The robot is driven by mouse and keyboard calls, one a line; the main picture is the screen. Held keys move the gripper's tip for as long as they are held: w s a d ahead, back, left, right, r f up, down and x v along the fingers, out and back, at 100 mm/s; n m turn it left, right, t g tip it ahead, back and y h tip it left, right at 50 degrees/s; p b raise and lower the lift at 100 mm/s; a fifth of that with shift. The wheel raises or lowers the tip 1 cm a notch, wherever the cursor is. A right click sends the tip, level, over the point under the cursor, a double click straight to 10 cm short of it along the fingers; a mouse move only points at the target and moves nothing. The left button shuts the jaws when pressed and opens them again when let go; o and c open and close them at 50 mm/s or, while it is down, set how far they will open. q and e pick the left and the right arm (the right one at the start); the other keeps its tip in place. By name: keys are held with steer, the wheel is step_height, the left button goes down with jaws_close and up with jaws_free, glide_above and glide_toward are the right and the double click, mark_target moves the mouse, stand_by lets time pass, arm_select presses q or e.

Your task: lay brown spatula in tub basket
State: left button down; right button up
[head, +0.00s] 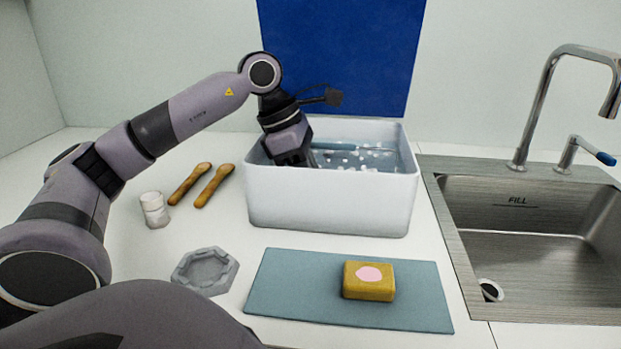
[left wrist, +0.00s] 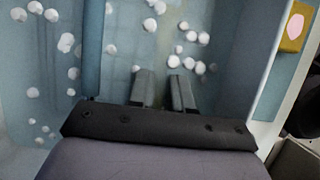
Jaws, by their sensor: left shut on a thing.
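The white tub (head: 330,205) stands on the counter with bluish water and white floating bits inside. My left gripper (head: 290,158) reaches down into its left part; the fingers (left wrist: 164,90) point into the tub in the left wrist view. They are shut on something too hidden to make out. A blue bar (head: 345,147) runs across the tub; a blue bar (left wrist: 92,45) also shows in the left wrist view. Two brown spatula-like tools, one (head: 189,184) beside the other (head: 214,186), lie left of the tub. No basket can be told apart in the tub. My right gripper is not in view.
A white jar (head: 154,210) stands left of the tub. A grey octagonal dish (head: 205,271) and a blue mat (head: 290,290) with a yellow block (head: 369,281) lie in front. A sink (head: 530,235) with a tap (head: 530,110) is on the right.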

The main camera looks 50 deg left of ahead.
arm_select(q)
steer(key=shift+s+d+f+b, duration=0.15)
steer(key=shift+f+b, duration=0.05)
steer(key=shift+f, duration=0.35)
steer(key=shift+s+d+f+b, duration=0.15)
steer(key=shift+f, duration=0.4)
steer(key=shift+w+a+f, duration=0.15)
steer(key=shift+a+f, duration=0.05)
steer(key=shift+f, duration=0.15)
steer(key=shift+f+b, duration=0.1)
steer(key=shift+b, duration=0.3)
